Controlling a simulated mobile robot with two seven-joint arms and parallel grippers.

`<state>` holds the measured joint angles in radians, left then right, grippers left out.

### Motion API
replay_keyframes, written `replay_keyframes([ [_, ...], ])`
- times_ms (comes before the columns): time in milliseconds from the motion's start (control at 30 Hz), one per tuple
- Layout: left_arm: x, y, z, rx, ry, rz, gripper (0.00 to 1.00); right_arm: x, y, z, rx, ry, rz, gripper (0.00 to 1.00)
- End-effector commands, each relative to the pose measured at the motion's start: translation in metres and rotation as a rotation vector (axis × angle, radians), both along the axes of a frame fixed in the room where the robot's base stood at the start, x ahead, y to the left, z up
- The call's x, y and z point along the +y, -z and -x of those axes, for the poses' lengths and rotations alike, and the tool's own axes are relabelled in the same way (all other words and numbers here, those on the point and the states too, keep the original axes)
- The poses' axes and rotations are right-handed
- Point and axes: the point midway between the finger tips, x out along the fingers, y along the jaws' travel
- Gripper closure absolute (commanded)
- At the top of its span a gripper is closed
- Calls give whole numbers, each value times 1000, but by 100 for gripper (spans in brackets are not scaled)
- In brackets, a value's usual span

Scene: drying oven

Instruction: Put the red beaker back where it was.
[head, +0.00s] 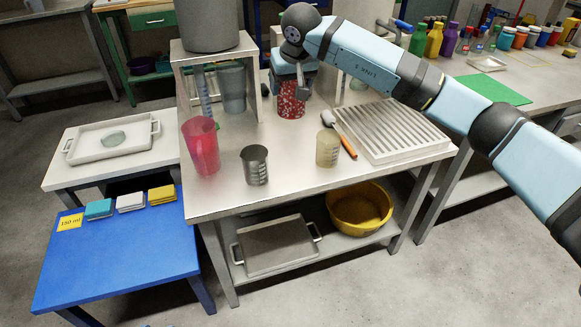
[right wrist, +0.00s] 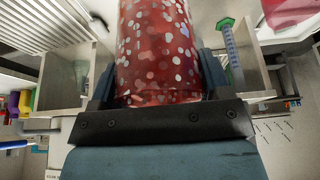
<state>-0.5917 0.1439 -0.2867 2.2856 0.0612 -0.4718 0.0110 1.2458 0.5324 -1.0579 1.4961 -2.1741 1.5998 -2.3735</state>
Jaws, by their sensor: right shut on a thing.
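A red beaker with pale speckles (head: 291,104) is at the back of the steel table, between the two raised stands. My right gripper (head: 303,88) is shut on it; its arm comes in from the right. In the right wrist view the speckled red beaker (right wrist: 158,45) fills the space between the fingers. I cannot tell whether its base touches the tabletop. A plain, translucent pinkish-red beaker (head: 201,146) stands at the table's left front. My left gripper is not in view.
A dark grey beaker (head: 255,165) and a cream beaker (head: 327,148) stand near the front. A brush (head: 345,140) and a ribbed drainer (head: 388,131) lie to the right. A bluish beaker (head: 232,88) stands under the left stand (head: 184,85). Some tabletop between them is clear.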

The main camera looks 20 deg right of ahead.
Motion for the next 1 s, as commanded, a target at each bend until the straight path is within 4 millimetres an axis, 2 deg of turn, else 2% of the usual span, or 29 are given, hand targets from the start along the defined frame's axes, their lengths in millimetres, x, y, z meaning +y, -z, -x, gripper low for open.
replay_keyframes([
  [67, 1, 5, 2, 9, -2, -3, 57, 1, 2, -3, 3, -1, -2, 63],
  [133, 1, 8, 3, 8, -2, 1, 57, 2, 12, -3, 5, -2, -2, 63],
  [267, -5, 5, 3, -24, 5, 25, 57, 2, 44, -3, 7, -2, -2, 63],
  [600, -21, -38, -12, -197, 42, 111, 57, 2, 127, -3, 5, -1, -3, 63],
  [800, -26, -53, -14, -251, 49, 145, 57, 2, 149, -3, 2, -1, -3, 63],
  [1000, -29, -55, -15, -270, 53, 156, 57, 1, 164, -3, 3, -1, -2, 63],
])
